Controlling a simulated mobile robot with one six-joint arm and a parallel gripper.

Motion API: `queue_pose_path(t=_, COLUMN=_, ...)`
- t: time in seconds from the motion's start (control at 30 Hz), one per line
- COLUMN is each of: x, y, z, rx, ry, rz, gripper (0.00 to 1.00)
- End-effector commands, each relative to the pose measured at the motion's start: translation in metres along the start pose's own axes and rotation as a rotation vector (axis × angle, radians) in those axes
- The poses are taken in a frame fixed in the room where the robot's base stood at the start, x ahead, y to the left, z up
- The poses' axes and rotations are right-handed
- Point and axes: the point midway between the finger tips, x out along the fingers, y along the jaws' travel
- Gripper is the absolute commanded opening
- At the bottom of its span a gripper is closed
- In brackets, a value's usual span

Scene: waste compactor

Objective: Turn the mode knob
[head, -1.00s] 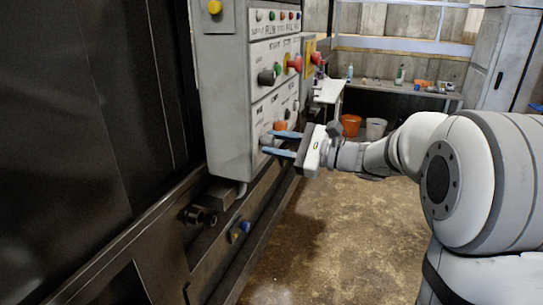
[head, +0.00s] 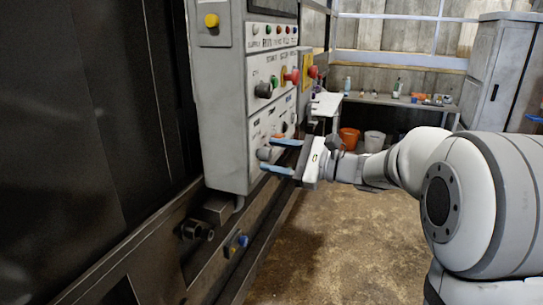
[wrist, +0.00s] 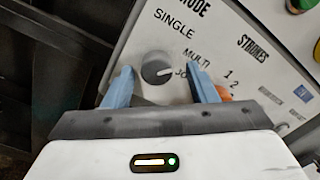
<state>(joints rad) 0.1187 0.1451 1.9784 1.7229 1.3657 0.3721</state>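The mode knob (wrist: 157,68) is a round grey dial on the white control panel (wrist: 230,50), with the labels SINGLE, MULTI and a partly hidden third one around it. Its pointer mark faces right, toward the third label. In the head view the knob (head: 264,154) sits low on the panel's front. My gripper (head: 280,156) is open, with its blue fingers pointing at the panel. In the wrist view the fingers (wrist: 163,85) stand on either side of the knob with gaps between. I cannot tell how near the fingertips are to the panel.
Beside the knob is a STROKES dial, partly hidden by my right finger. Above are a black knob (head: 263,90) and a red button (head: 292,76). A dark machine rail (head: 190,270) runs below the panel. The floor (head: 330,240) under my arm is clear.

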Motion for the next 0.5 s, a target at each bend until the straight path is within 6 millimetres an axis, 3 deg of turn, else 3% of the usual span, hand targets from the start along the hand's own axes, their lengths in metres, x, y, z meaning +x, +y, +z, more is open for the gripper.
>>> queue_pose_path(t=0.23, x=-0.007, y=0.000, z=-0.001, rx=0.000, ry=0.001, rz=-0.001, gripper=0.52)
queue_pose_path(t=0.5, x=-0.052, y=-0.002, z=-0.003, rx=0.000, ry=0.002, rz=-0.002, gripper=0.52)
